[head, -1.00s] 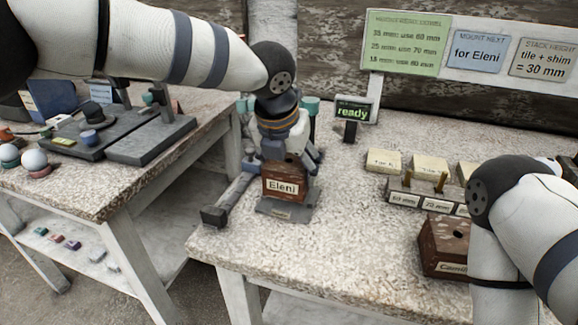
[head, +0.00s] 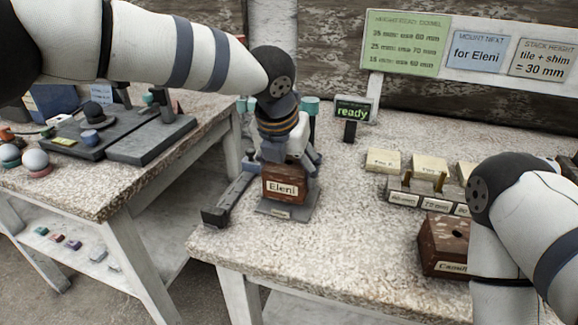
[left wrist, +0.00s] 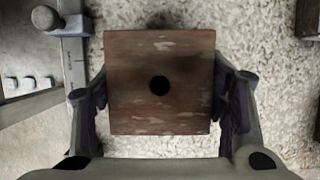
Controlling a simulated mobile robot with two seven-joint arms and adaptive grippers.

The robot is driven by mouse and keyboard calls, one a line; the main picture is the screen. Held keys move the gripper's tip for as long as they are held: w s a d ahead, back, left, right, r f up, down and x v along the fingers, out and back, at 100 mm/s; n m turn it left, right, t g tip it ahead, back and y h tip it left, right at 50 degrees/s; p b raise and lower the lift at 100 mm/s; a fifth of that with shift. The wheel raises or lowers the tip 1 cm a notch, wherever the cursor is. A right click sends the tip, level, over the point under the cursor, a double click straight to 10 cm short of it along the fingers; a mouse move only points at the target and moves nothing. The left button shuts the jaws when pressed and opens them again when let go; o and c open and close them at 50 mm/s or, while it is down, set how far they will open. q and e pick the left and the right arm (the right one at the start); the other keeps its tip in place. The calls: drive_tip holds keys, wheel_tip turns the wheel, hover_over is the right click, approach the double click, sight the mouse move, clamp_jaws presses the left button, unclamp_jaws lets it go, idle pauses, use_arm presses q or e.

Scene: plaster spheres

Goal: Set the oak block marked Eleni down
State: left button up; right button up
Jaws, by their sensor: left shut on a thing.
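The oak block marked Eleni (head: 285,186) is a reddish-brown block with a white name label on its front. It stands upright at the grey plate (head: 287,211) near the left end of the speckled table. I cannot tell whether its underside touches the plate. My left gripper (head: 286,160) reaches down from above and is shut on the block. In the left wrist view the block (left wrist: 160,100) shows its square top with a dark round hole, with a finger at each side. My right gripper is out of view; only my right arm shows.
A second brown block (head: 443,245), its label partly hidden, stands near my right arm. Behind it is a rack (head: 430,195) with labelled pieces. A small sign (head: 353,110) reads "ready". A grey rail (head: 228,200) lies left of the plate. The table middle is clear.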

use_arm(q)
drive_tip(key=shift+f, duration=1.15)
drive_tip(key=o, duration=1.5)
drive_tip(key=shift+r, duration=2)
drive_tip(key=shift+f, duration=0.1)
